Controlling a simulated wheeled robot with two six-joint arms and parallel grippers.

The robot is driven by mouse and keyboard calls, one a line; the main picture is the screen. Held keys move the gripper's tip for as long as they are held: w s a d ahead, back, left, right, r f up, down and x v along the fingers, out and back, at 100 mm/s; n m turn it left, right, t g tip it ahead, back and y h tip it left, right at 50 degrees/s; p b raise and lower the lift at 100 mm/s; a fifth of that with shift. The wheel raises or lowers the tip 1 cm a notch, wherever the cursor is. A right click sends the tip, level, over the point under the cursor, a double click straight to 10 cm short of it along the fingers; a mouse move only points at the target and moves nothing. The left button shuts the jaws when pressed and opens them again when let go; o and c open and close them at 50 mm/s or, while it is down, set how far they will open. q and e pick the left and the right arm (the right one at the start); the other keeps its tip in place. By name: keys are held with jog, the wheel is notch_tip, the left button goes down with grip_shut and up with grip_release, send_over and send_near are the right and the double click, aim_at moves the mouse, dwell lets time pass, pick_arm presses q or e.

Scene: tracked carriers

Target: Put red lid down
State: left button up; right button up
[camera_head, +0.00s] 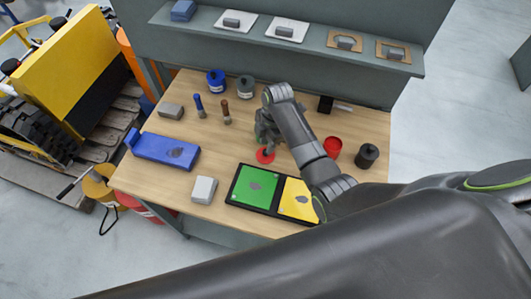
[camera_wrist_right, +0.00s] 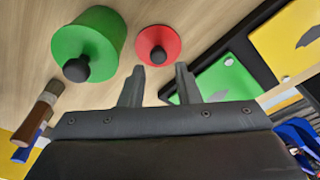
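The red lid (camera_head: 264,157) with a dark round knob appears to lie on the wooden table (camera_head: 225,150), in front of my right gripper (camera_head: 267,142). In the right wrist view the lid (camera_wrist_right: 170,37) is just beyond the tips of my right gripper (camera_wrist_right: 160,76). The two fingers are apart with nothing between them, and the knob is in line with the gap. A red open container (camera_head: 332,147) stands to the right of my right arm. My left gripper is not in view.
A green lidded container (camera_wrist_right: 92,35) stands beside the lid in the right wrist view. A black tray (camera_head: 236,199) with green and yellow panels lies near the front edge. A blue case (camera_head: 165,149) lies left, a dark canister (camera_head: 367,155) right. A shelf (camera_head: 310,38) runs behind.

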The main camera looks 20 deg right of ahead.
jog(key=shift+a+f, duration=0.15)
jog(key=shift+f, duration=1.8)
grip_shut()
jog(key=shift+r, duration=0.1)
